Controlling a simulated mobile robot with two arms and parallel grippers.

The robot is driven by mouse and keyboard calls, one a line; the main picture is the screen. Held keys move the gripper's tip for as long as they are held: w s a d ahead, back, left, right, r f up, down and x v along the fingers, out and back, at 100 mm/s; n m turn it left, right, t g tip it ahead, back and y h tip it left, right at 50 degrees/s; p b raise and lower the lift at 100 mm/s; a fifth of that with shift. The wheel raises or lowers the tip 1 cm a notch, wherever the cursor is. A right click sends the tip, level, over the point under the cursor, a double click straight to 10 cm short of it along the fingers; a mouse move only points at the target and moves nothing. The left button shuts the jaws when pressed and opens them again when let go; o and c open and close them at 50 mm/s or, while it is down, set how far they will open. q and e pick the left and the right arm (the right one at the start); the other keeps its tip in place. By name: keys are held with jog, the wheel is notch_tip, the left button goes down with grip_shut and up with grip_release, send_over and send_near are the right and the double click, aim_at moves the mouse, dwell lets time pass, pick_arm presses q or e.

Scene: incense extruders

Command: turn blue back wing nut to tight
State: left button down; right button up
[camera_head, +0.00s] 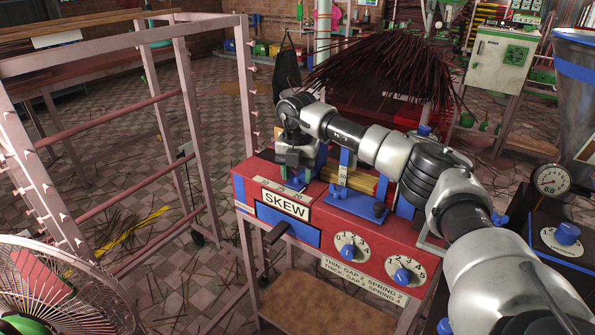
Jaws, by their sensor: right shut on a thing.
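The red machine (330,239) with the SKEW label stands in the middle of the head view, with several blue fittings on its top. My right arm reaches over it from the lower right. My right gripper (291,163) is at the machine's back left top, pointing down, its jaws shut on the blue back wing nut. The dark gripper body and fingers hide the nut, so its angle cannot be told. A blue block (297,180) shows just below the fingers. My left gripper is not in view.
Two blue knobs on dials (350,252) (402,276) are on the machine's front. A pink rack (190,120) and a fan (60,290) stand left. A gauge (551,179) is at the right.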

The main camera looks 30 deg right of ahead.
jog(key=shift+r+m+p, duration=0.2)
jog(key=shift+m+p, duration=0.75)
jog(key=shift+m, duration=0.05)
jog(key=shift+f+m, duration=0.15)
jog(key=shift+m, duration=0.25)
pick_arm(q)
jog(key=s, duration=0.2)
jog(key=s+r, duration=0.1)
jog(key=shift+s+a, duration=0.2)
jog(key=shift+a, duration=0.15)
pick_arm(e)
jog(key=o, duration=0.9)
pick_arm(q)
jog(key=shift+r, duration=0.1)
pick_arm(e)
notch_tip(320, 180, up, 11)
jog(key=shift+f, duration=0.1)
